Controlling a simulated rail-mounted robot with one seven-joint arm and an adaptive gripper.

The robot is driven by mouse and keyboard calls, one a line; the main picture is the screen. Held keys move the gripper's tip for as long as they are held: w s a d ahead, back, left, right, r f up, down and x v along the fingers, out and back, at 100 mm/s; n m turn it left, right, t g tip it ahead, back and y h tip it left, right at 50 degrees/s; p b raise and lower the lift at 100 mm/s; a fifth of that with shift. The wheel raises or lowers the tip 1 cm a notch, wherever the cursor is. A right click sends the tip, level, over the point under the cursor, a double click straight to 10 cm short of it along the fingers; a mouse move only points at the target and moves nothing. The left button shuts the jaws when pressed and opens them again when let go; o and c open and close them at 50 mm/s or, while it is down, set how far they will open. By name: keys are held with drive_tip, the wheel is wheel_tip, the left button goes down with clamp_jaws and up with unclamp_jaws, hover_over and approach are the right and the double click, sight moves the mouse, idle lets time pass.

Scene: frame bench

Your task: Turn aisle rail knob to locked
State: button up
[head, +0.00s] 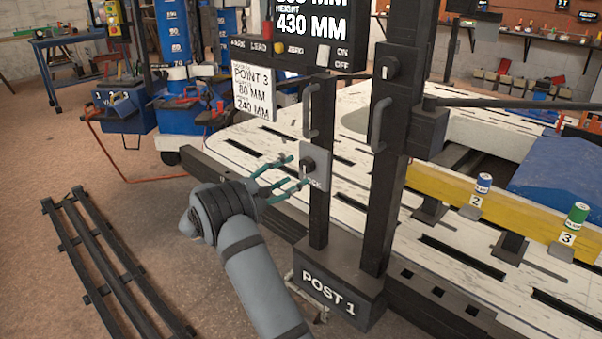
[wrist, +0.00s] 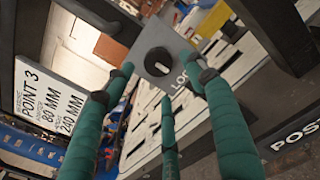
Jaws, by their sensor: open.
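A black round knob (head: 308,164) with a white pointer mark sits on a grey plate (head: 321,155) on the narrow dark upright of Post 1. In the wrist view the knob (wrist: 158,61) is near the top centre, its white mark pointing to the picture's lower right. Lettering starting "LOC" (wrist: 180,78) shows on the plate, partly covered by a finger. My gripper (head: 296,172), with green-wrapped fingers, is open in front of the knob. In the wrist view the gripper's (wrist: 162,80) fingers spread around the knob's outline; I cannot tell whether any touches it.
A second black knob (head: 388,68) is higher on the thicker post, near dark handles (head: 379,124). A control box (head: 290,55) and a "POINT 3" sheet (head: 253,93) are above left. A dark rail frame (head: 104,262) lies on the floor at left. The white bench (head: 350,175) stands behind.

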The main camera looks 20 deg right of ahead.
sight(304, 168)
drive_tip(key=x, duration=0.5)
drive_tip(key=shift+b, duration=0.4)
drive_tip(key=c, duration=0.4)
drive_tip(key=c, duration=0.7)
drive_tip(key=shift+f, duration=0.1)
